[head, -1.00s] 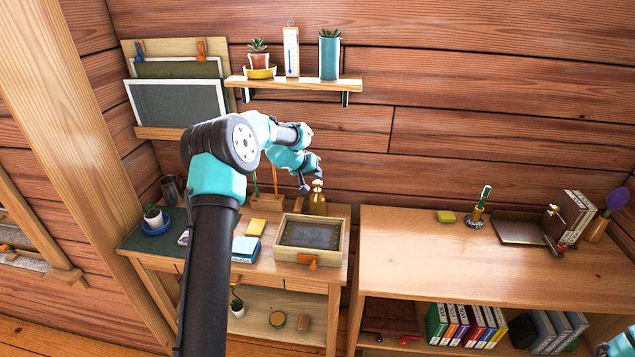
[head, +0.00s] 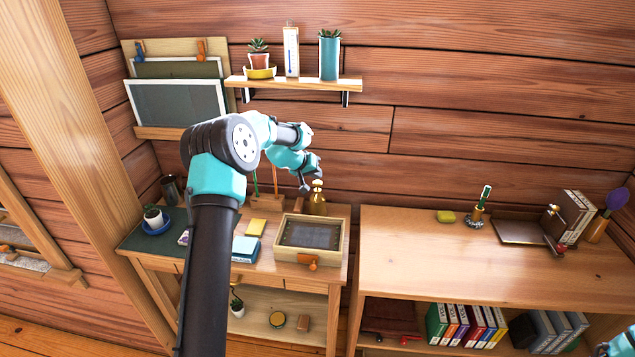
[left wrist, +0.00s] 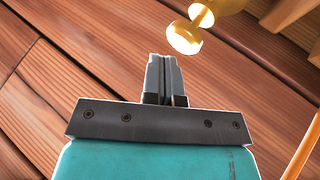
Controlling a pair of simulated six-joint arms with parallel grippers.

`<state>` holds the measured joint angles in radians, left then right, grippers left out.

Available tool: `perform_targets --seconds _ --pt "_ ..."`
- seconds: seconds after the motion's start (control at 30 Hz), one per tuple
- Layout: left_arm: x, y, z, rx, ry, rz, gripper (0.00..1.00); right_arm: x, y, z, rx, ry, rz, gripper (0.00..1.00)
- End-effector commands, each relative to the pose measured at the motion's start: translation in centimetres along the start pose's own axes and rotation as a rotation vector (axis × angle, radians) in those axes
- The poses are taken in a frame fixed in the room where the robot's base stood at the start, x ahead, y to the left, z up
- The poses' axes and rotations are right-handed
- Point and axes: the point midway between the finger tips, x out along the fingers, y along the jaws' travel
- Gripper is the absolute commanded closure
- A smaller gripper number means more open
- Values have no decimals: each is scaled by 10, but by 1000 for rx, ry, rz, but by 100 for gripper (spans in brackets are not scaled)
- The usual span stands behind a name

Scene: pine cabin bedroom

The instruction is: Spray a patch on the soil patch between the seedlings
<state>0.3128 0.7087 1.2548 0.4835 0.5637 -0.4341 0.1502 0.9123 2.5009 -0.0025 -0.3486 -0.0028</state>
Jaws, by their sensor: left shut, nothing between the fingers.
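A brass spray bottle (head: 317,204) stands upright at the back of the left desk. Its gold head also shows at the top of the left wrist view (left wrist: 186,38). My left gripper (head: 305,187) is shut and empty beside the bottle's head, slightly left of it. In the left wrist view its fingers (left wrist: 163,72) are together, with a visible gap to the gold head. A shallow wooden box (head: 283,252) with a dark inside stands in front of the bottle. I cannot make out seedlings in it. My right gripper is out of view; only teal arm shows at lower right.
A wall shelf (head: 300,84) with plants and a thermometer is above the left gripper. A yellow block (head: 256,227) and blue box (head: 246,249) lie left of the wooden box. The right cabinet's top (head: 430,260) is mostly clear.

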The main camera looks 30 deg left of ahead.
Motion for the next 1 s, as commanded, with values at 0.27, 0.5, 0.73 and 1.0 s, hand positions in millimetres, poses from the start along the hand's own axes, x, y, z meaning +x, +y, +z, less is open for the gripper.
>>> perform_targets --seconds 0.27,0.5,0.73,1.0 --pt "4 -3 3 0 -1 0 100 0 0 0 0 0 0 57" --pt "6 -5 5 0 -1 0 100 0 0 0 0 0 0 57" --pt "7 -5 5 0 -1 0 100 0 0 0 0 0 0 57" --pt "8 -6 6 0 -1 0 100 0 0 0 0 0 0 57"
